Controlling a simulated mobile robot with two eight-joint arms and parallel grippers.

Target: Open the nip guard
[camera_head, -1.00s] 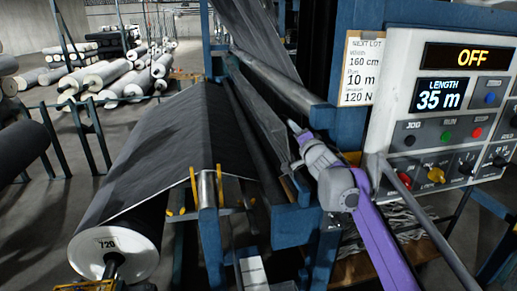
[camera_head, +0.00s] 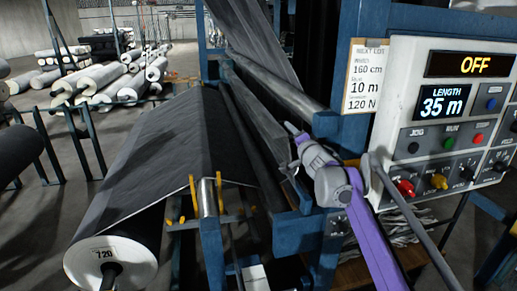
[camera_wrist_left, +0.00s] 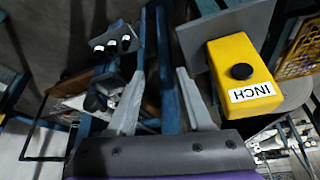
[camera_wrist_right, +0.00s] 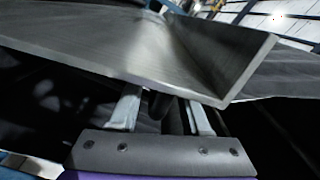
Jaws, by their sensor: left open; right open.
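In the right wrist view a bent bare-metal plate (camera_wrist_right: 150,50), which looks like the nip guard, spans the picture just beyond the fingers. In the head view a grey sheet-like strip (camera_head: 262,118) slants down beside the rollers, and my right gripper (camera_head: 291,146) is at its lower end. My right gripper (camera_wrist_right: 163,112) is open, its fingertips close under the plate's lower edge; I cannot tell whether they touch it. My left gripper (camera_wrist_left: 160,100) is open with nothing between its fingers, left of a yellow INCH button box (camera_wrist_left: 242,70). It is out of the head view.
A control panel (camera_head: 440,110) reading OFF and 35 m stands at the right, beside a job card (camera_head: 366,75). A dark fabric web (camera_head: 165,140) runs from a large roll (camera_head: 110,265) at the left. Blue frame posts (camera_head: 211,250) stand close by. More rolls lie behind.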

